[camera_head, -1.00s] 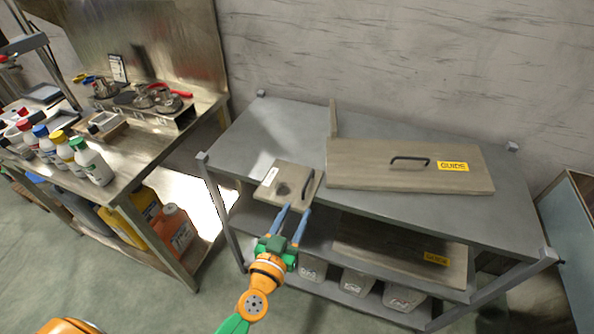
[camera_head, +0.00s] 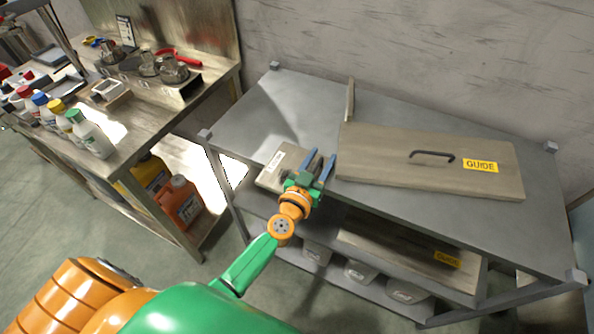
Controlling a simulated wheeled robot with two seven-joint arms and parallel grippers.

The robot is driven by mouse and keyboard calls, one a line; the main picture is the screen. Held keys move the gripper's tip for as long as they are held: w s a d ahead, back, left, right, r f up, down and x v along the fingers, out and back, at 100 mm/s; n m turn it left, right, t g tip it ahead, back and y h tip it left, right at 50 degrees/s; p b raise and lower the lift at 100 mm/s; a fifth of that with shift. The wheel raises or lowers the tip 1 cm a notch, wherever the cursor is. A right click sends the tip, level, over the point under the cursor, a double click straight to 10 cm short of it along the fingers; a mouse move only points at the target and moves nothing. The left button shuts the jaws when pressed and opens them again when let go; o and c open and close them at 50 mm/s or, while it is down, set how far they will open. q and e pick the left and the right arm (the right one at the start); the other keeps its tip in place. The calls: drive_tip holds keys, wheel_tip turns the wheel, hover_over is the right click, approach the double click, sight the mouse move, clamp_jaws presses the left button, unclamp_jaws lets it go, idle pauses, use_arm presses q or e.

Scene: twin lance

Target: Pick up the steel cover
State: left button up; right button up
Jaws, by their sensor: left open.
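A small square plate (camera_head: 272,166) with a white label lies at the front left edge of the grey table; I take it for the steel cover. Its dark handle is now hidden behind my left gripper. My left gripper (camera_head: 319,164) is open, its two blue fingers over the right side of the plate, around where the handle is. I cannot tell whether the fingers touch it. My right gripper is out of view.
A large board (camera_head: 435,160) with a black handle and a yellow GUIDE label lies right of the plate on the grey table (camera_head: 310,113). Another GUIDE board (camera_head: 400,255) is on the lower shelf. A steel bench (camera_head: 150,118) with bottles stands left. The table's back left is clear.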

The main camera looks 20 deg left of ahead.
use_arm(q)
drive_tip(key=shift+s+r, duration=0.1)
drive_tip(key=shift+s, duration=0.1)
clamp_jaws()
idle(1.1)
